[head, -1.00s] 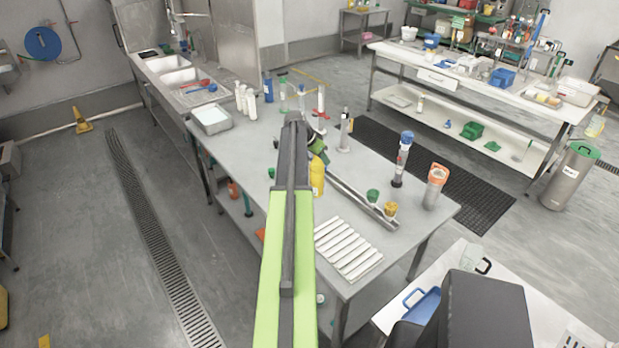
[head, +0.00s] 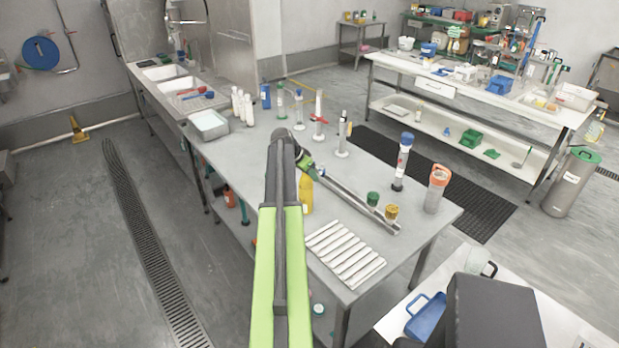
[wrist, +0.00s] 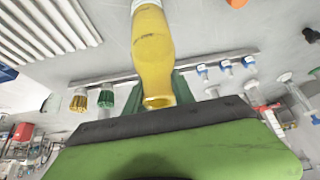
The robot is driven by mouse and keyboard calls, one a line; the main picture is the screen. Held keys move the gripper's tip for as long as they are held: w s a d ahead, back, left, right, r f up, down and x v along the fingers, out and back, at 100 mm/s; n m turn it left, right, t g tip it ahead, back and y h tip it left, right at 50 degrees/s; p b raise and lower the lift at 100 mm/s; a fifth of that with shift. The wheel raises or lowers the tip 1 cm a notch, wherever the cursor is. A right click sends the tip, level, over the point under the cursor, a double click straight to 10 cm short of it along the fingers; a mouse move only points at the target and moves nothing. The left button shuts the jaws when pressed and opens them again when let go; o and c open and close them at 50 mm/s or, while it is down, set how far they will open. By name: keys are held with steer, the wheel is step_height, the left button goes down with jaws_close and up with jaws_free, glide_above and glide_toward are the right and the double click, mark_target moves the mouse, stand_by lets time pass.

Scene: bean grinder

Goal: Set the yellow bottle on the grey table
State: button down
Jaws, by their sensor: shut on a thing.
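The yellow bottle (head: 306,196) is in my gripper (head: 307,167), partly behind my arm in the head view. In the wrist view the yellow bottle (wrist: 153,62) is between the two green fingers, which are shut on it. Its far end reaches the top edge of that view, with a white part there. The grey table (head: 240,160) is the long metal one under my arm.
A dark rail (head: 350,195) runs across the table, with a green-topped (head: 373,198) and a yellow-topped item (head: 391,213) near its end. White strips (head: 345,255) lie close right of the bottle. Several cylinders stand farther back.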

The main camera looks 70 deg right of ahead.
steer(key=c, duration=1.1)
jaws_free()
steer(key=shift+o, duration=0.2)
steer(key=shift+r, duration=0.1)
steer(key=shift+r+p, duration=0.2)
steer(key=shift+p, duration=0.15)
steer(key=p+v, duration=1)
steer(key=v, duration=0.1)
steer(key=shift+a+r, duration=0.25)
steer(key=shift+a, duration=0.05)
steer(key=shift+w, duration=0.15)
